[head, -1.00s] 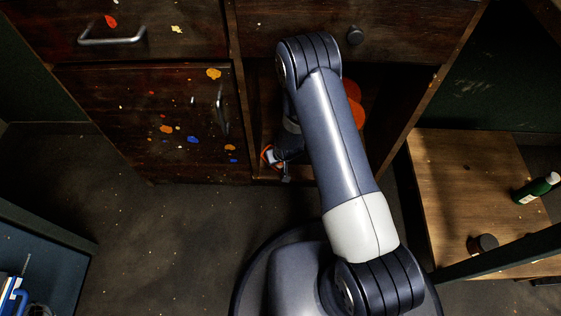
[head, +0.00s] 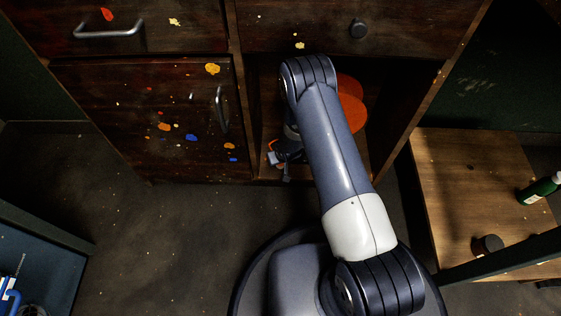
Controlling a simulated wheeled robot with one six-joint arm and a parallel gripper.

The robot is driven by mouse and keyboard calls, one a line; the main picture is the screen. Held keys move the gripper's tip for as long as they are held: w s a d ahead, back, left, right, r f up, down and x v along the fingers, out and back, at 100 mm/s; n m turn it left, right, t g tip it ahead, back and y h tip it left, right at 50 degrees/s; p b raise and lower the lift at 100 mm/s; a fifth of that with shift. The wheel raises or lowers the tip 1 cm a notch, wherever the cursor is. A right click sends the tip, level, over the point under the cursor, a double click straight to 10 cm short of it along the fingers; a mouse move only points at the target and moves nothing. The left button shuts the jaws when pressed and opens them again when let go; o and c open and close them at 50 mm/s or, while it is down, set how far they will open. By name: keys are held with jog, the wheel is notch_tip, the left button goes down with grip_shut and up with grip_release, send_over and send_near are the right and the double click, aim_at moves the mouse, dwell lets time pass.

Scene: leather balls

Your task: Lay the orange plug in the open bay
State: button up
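The open bay (head: 376,155) is the doorless compartment under the right-hand drawer of the dark wooden cabinet. My gripper (head: 279,162) is at the bay's front left, low near its floor edge, and partly hidden by my arm. A small bit of orange (head: 271,146) shows just behind and beside the gripper; it may be the orange plug, but most of it is hidden. I cannot tell whether the fingers touch it or are open or shut. A larger orange-red rounded thing (head: 351,113) is inside the bay, right of my arm and partly covered by it.
A closed, paint-spotted door (head: 150,125) is left of the bay, with drawers (head: 150,25) above. A low wooden table (head: 455,190) at right holds a green bottle (head: 540,188) and a dark round thing (head: 487,244).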

jog(key=o, duration=0.5)
jog(key=shift+f, duration=0.15)
jog(key=shift+c, duration=0.2)
jog(key=o, duration=0.5)
jog(key=shift+c, duration=0.2)
jog(key=p+v, duration=0.4)
jog(key=v, duration=0.8)
jog(key=shift+r, duration=0.25)
